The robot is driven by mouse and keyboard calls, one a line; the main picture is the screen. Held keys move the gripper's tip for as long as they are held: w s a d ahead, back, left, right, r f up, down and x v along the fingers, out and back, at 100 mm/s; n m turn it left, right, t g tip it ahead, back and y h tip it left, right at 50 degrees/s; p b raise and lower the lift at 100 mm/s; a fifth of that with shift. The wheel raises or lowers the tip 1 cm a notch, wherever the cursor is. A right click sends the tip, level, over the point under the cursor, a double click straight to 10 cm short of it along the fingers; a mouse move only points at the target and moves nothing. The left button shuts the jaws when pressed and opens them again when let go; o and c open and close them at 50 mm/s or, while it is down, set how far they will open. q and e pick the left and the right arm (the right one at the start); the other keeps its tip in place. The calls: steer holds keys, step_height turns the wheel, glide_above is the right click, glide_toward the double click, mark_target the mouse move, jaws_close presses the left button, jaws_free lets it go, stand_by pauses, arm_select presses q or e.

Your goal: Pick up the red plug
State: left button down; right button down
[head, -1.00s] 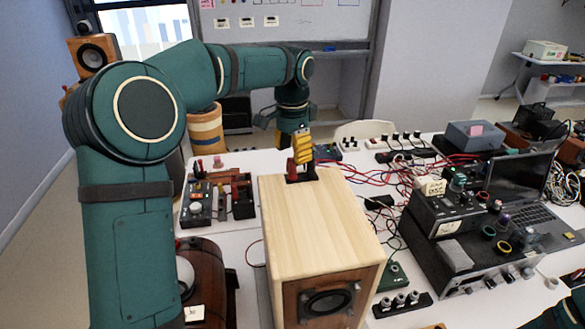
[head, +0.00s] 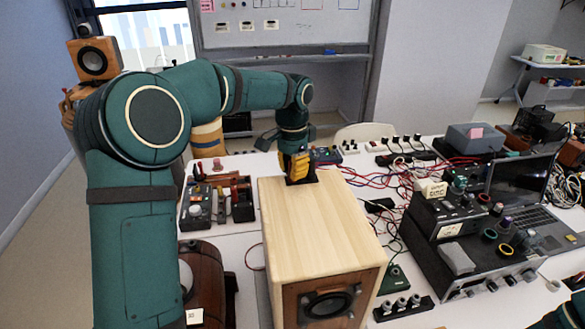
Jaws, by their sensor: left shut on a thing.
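My left gripper (head: 296,171) has yellow fingers and points down at the far end of the top of the pale wooden speaker (head: 320,220). It is shut on the red plug, which its fingers almost wholly hide in this view. A black base (head: 303,180) shows around the fingertips on the speaker top. I cannot tell whether the plug is still in contact with that base. My right gripper does not show.
A tool tray (head: 218,198) stands left of the speaker. Right of it are a black power strip (head: 403,307), tangled red cables (head: 375,182), a dark amplifier (head: 470,255) and a laptop (head: 535,215). The speaker top is otherwise clear.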

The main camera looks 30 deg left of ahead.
arm_select(q)
step_height(320, 180, up, 10)
steer(key=shift+r+p, duration=0.1)
steer(key=shift+p, duration=0.8)
step_height(320, 180, up, 4)
steer(key=p, duration=0.4)
